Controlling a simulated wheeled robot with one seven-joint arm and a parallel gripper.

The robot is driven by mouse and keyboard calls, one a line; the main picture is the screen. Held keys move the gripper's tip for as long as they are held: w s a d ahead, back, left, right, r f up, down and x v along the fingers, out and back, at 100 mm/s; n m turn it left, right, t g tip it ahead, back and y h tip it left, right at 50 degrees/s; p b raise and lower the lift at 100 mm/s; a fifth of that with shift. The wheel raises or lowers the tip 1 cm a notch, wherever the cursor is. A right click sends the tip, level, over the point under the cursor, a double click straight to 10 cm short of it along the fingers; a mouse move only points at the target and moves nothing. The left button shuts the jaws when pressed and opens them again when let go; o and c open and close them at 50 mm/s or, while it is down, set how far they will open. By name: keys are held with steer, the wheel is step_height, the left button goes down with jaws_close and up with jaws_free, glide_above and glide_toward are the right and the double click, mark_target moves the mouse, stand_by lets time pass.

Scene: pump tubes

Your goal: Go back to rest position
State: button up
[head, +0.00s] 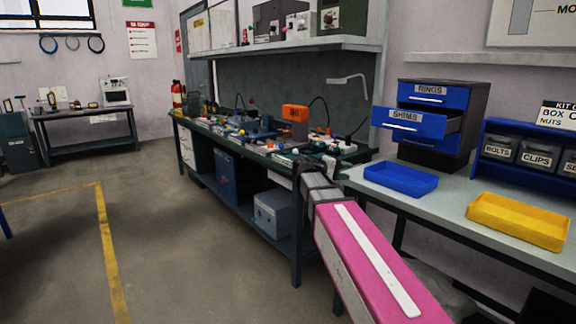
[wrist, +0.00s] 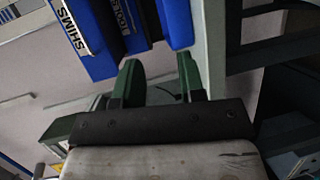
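My pink arm reaches forward from the lower right in the head view. My gripper's two green fingers (wrist: 158,75) stand apart in the wrist view, with nothing held between them. The drawer cabinet (head: 471,108) stands on the right-hand bench. Its blue SHIMS drawer (head: 407,125) is pulled out, and its RINGS drawer (head: 432,92) looks shut. The SHIMS drawer also shows, turned sideways, at the top of the wrist view (wrist: 92,55), beyond the fingertips. In the head view the fingers are too small and hidden to make out.
A blue tray (head: 400,180) and a yellow tray (head: 518,221) sit on the right-hand bench, near labelled bins (head: 538,153). A cluttered workbench (head: 245,142) with an orange object (head: 295,113) stands behind my arm. The floor (head: 160,230) at left is clear.

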steer(key=s+d+f+g+y, duration=0.1)
steer(key=s+f+y, duration=0.1)
steer(key=f, duration=0.5)
steer(key=s+d+f+g+y, duration=0.1)
steer(key=s+d+f+y, duration=0.15)
steer(key=f, duration=0.45)
steer(key=s+a+f+m+g+y, duration=0.1)
steer(key=s+f+y, duration=0.4)
steer(key=f, duration=0.5)
steer(key=s+a+f+m+g+y, duration=0.2)
steer(key=s+a+f+y, duration=0.2)
steer(key=s+f, duration=0.5)
step_height(320, 180, down, 2)
steer(key=shift+s+a+f+y, duration=0.25)
steer(key=shift+s+a+y, duration=0.05)
steer(key=shift+y, duration=0.55)
